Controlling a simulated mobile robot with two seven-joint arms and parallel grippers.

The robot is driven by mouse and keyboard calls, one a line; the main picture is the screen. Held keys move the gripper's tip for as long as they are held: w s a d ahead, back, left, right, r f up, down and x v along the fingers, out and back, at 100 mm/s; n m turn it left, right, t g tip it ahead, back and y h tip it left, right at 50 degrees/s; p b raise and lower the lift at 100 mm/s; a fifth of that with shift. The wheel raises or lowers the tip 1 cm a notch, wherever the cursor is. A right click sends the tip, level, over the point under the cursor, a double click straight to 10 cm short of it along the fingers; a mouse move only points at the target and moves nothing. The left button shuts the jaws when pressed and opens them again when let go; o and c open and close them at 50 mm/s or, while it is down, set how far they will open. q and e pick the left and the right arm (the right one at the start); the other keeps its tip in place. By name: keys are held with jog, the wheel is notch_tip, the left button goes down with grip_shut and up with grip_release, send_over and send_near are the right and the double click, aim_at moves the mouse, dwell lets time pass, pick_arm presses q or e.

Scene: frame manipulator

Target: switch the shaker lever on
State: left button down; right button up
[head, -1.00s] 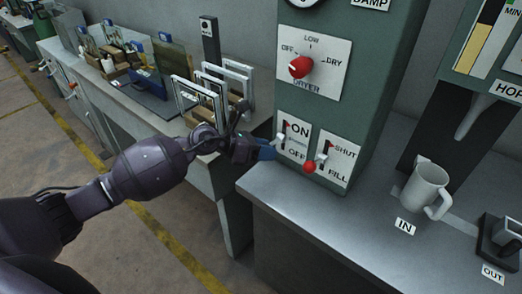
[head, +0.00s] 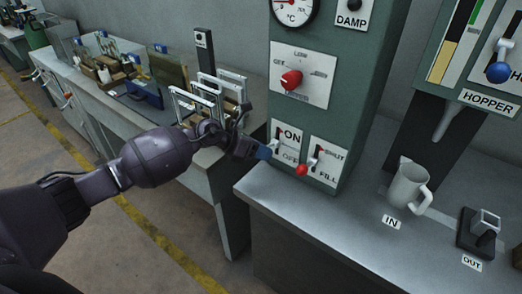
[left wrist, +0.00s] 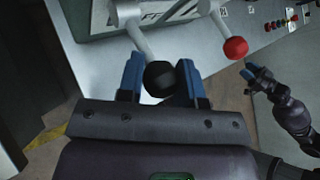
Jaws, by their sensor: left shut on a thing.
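The lever with the black ball knob (left wrist: 159,79) stands out from the white ON/OFF plate (head: 291,137) on the green machine cabinet. My left gripper (head: 263,152) is at this lever from the left, and its blue fingertips hide the knob in the head view. In the left wrist view the left gripper (left wrist: 161,72) has a finger on each side of the knob and is shut on it. The lever's exact position between ON and OFF is hard to tell. My right gripper (left wrist: 255,71) shows small at the right of the left wrist view, its opening unclear.
A red-knobbed lever (head: 302,169) on the SHUT/FILL plate (head: 328,160) sits close to the right. A red dial (head: 291,80) is above. A grey jug (head: 408,186) stands on the metal bench (head: 330,215). Metal frames (head: 205,98) stand behind my left gripper.

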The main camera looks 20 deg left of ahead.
pick_arm(q)
jog(key=c, duration=0.8)
grip_release()
jog(key=shift+r, duration=0.1)
jog(key=v, duration=1)
jog(key=shift+s+a+r+b, duration=0.1)
jog(key=shift+a+r+b, duration=0.1)
jog(key=shift+a+b, duration=0.15)
